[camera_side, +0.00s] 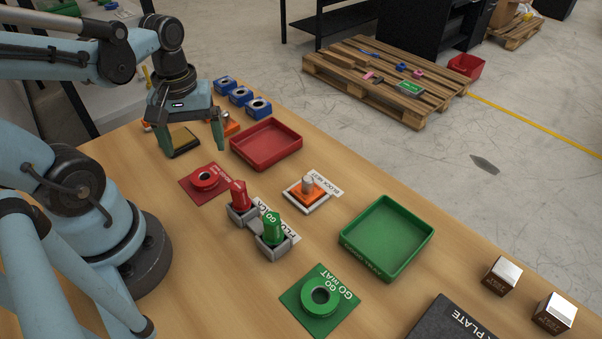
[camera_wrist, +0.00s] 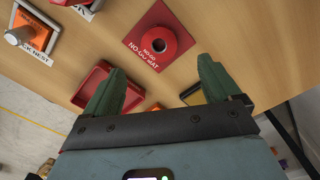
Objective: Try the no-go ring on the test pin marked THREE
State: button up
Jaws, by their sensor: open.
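The red no-go ring (camera_side: 205,178) lies flat on the red no-go mat (camera_side: 190,186), and it also shows in the wrist view (camera_wrist: 158,42). My gripper (camera_side: 191,142) is open and empty, above the table behind the mat; in the wrist view the ring lies beyond its fingertips (camera_wrist: 162,70). A grey pin (camera_side: 308,183) stands on an orange block in the block nest (camera_side: 322,200). More orange blocks (camera_side: 231,128) are near my gripper, partly hidden by it; one shows between the fingers in the wrist view (camera_wrist: 155,107). I cannot read THREE on any pin.
A red tray (camera_side: 245,158) and several blue blocks (camera_side: 240,95) stand near my gripper. A red plug (camera_side: 239,195) and a green plug (camera_side: 272,227) stand upright in grey holders. The green go ring (camera_side: 320,297) and green tray (camera_side: 415,262) are nearer the front.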

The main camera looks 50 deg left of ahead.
aim_at(203, 169)
jog(key=shift+f, duration=4.05)
jog(key=c, duration=1.3)
jog(key=shift+r, duration=0.2)
